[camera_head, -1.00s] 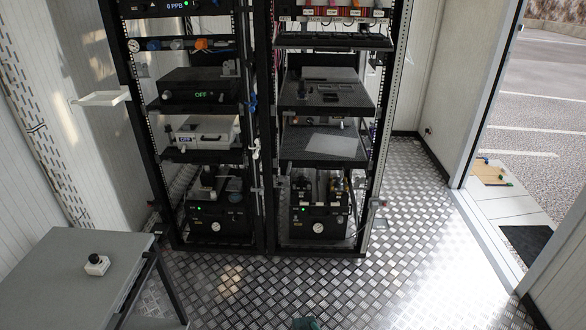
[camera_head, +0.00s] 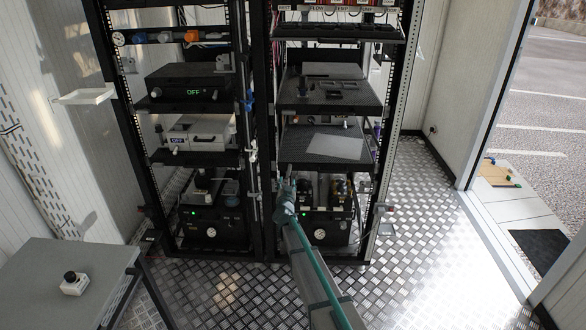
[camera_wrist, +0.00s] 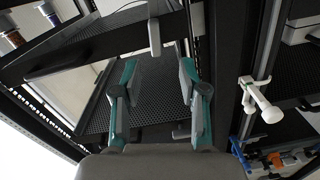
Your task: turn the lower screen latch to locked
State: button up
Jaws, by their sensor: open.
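A small light-grey handle (camera_wrist: 154,36), which looks like the lower latch, shows in the wrist view against a dark rack bar. Its locked or unlocked setting cannot be told. My gripper (camera_wrist: 158,68) is open and empty. The handle appears just past the fingertips, between their lines, with no contact visible. A darker grey lever (camera_wrist: 181,133) lies partly behind the right finger in the wrist view. In the head view, my gripper (camera_head: 286,186) is at the left side of the right rack, below the perforated shelf (camera_head: 300,157), and hides the latch area.
A white valve-like fitting (camera_wrist: 262,100) sticks out close to the right finger; it is on the post between the racks (camera_head: 252,151). Pump units (camera_head: 338,228) stand low in the right rack. A grey table (camera_head: 50,265) is at front left. The floor right of the arm is clear.

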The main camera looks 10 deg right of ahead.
aim_at(289, 170)
jog(key=w+d, duration=0.1)
jog(key=w, duration=0.6)
jog(key=w+d, duration=0.1)
jog(key=w, duration=0.2)
jog(key=shift+w+d+r, duration=0.15)
jog(key=shift+d+r, duration=0.15)
jog(key=shift+d, duration=0.05)
grip_shut()
